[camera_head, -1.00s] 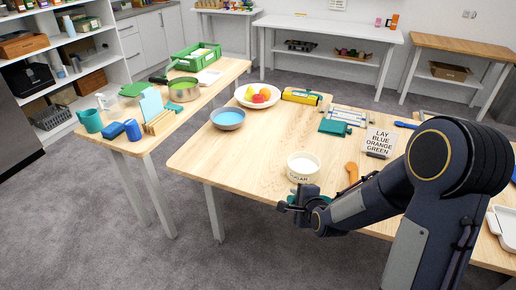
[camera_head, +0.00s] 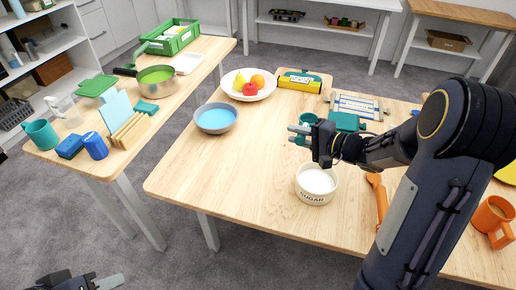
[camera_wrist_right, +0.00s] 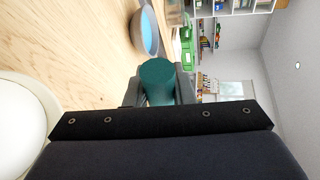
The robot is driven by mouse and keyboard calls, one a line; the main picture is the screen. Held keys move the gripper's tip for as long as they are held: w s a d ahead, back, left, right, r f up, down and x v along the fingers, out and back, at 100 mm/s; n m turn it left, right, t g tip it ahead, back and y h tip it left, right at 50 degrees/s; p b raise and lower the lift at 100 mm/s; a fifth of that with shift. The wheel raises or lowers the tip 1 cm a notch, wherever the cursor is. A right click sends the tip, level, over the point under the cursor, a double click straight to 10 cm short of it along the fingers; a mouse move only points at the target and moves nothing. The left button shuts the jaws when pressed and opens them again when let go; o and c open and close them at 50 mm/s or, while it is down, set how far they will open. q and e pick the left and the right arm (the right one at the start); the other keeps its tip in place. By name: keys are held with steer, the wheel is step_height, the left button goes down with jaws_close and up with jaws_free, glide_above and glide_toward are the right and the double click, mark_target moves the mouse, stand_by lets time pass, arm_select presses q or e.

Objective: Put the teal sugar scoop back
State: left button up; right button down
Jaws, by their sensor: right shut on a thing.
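The teal sugar scoop (camera_head: 308,118) is in my right gripper (camera_head: 302,131), partly hidden by the fingers. In the right wrist view it shows as a teal rounded shape (camera_wrist_right: 158,78) between the jaws. The white bowl marked SUGAR (camera_head: 316,186), filled with white, stands on the wooden table. My right gripper is above the table, beyond the bowl in the head view. The bowl's pale rim also shows at the left of the right wrist view (camera_wrist_right: 42,100). My left gripper (camera_head: 105,282) is partly in view at the bottom left; its jaw opening is unclear.
A blue-filled grey bowl (camera_head: 216,118) and a fruit plate (camera_head: 235,92) stand left of the right gripper. A teal box (camera_head: 346,122) is just right of it. The table's front left is clear.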

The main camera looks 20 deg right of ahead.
steer(key=shift+w, duration=0.1)
steer(key=a+f+b, duration=0.1)
steer(key=a+f, duration=0.2)
steer(key=a, duration=0.1)
steer(key=w+a+f+b, duration=0.1)
steer(key=a+f, duration=0.2)
steer(key=a, duration=0.1)
steer(key=a+f+b, duration=0.1)
steer(key=a+f, duration=0.2)
steer(key=a, duration=0.2)
steer(key=shift+w+f, duration=0.15)
steer(key=shift+w, duration=0.1)
steer(key=shift+a+f+b, duration=0.25)
steer(key=shift+f+b, duration=0.05)
steer(key=shift+f, duration=0.3)
steer(key=shift+a+f+b, duration=0.2)
steer(key=shift+f+b, duration=0.05)
steer(key=shift+f, duration=0.3)
steer(key=shift+d+f, duration=0.1)
steer(key=shift+f, duration=0.4)
